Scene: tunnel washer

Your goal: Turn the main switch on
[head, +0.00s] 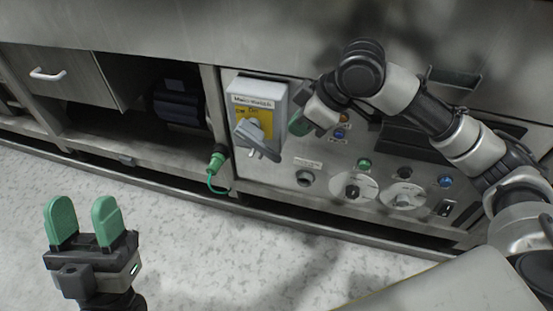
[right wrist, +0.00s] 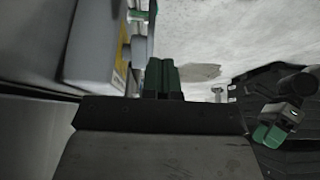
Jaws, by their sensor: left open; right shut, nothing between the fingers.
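The main switch is a grey box (head: 281,98) with a white label and a yellow plate (head: 262,130) marked with off and on. Its grey rotary handle (head: 258,141) lies slanted, from upper left to lower right. My right gripper (head: 298,123) is shut and empty, just right of the box; I cannot tell whether it touches. In the right wrist view its green fingers (right wrist: 162,78) are together, with the box (right wrist: 93,45) to their left. My left gripper (head: 84,222) is open and empty over the floor, away from the switch.
A control panel with knobs (head: 353,187), a green button (head: 365,163) and blue buttons (head: 445,181) lies right of and below the box. A green plug (head: 217,160) with a cable hangs lower left. An open bay holds a dark motor (head: 177,103). The speckled floor (head: 190,255) is clear.

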